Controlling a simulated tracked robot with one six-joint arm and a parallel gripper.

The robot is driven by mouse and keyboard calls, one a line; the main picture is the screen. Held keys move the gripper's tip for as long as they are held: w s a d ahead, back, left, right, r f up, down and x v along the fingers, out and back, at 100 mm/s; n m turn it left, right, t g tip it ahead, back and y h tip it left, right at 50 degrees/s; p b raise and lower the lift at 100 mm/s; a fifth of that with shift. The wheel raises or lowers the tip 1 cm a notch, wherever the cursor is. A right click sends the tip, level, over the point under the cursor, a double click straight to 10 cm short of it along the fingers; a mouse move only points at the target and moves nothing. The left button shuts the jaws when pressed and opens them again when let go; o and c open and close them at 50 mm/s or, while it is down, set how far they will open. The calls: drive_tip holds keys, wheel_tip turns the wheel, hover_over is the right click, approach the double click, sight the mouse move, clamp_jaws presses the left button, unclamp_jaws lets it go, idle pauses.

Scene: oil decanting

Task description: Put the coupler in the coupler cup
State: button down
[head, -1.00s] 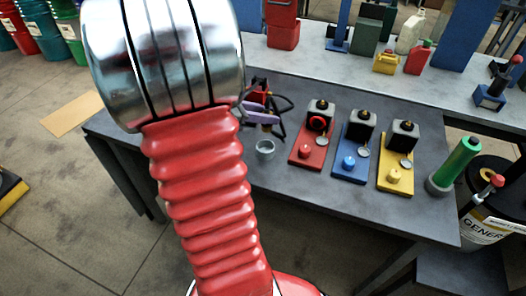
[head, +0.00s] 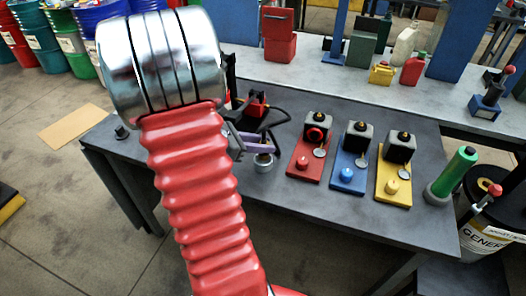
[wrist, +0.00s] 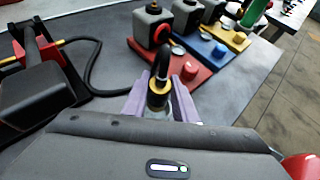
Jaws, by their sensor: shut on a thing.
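My gripper (wrist: 160,92) has lavender fingers, shut on the coupler (wrist: 157,96), a dark fitting with a brass-coloured ring and a black hose arching from its top. In the head view my gripper (head: 258,144) is right at the coupler cup (head: 263,165), a small grey cup on the dark table. The dark coupler end (head: 265,158) shows at the cup's mouth. In the wrist view a pale grey surface shows around and below the coupler, between the fingers. How deep the coupler sits in the cup is hidden.
Red (head: 305,165), blue (head: 348,173) and yellow (head: 394,183) stations stand right of the cup. A green cylinder (head: 456,172) stands beyond them. A black hose (wrist: 93,72) loops from a red and black device (wrist: 32,62) left of my gripper. The table front is clear.

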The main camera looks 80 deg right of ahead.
drive_tip(key=shift+f, duration=1.65)
drive_tip(key=shift+f, duration=0.1)
drive_tip(key=c, duration=1.4)
unclamp_jaws()
drive_tip(key=shift+c, duration=0.2)
drive_tip(key=shift+w+a+r, duration=0.2)
drive_tip(key=shift+w+r, duration=0.05)
drive_tip(key=shift+r, duration=0.05)
drive_tip(key=v, duration=1.1)
drive_tip(key=shift+w+a, duration=0.1)
drive_tip(key=shift+a, duration=0.05)
